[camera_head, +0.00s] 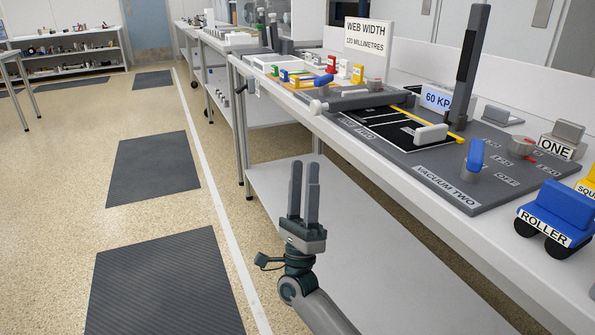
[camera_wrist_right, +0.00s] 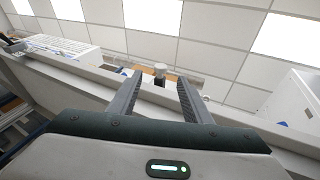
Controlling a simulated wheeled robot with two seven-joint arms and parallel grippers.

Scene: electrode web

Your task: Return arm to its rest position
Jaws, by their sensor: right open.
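My right gripper (camera_head: 304,190) is raised in front of the workbench, below the level of its top, with its fingers pointing up. It is open and empty, with a clear gap between the two fingers. In the right wrist view my right gripper (camera_wrist_right: 157,95) also shows open, with nothing between its fingers and the ceiling beyond. My right forearm comes in from the bottom of the head view. My left gripper is not in view.
The white workbench (camera_head: 520,262) runs along the right. It carries a grey board (camera_head: 455,165) labelled VACUUM TWO, a blue ROLLER block (camera_head: 558,212) and a WEB WIDTH sign (camera_head: 367,42). A lower shelf (camera_head: 375,255) lies behind my gripper. The floor with dark mats (camera_head: 160,285) is open on the left.

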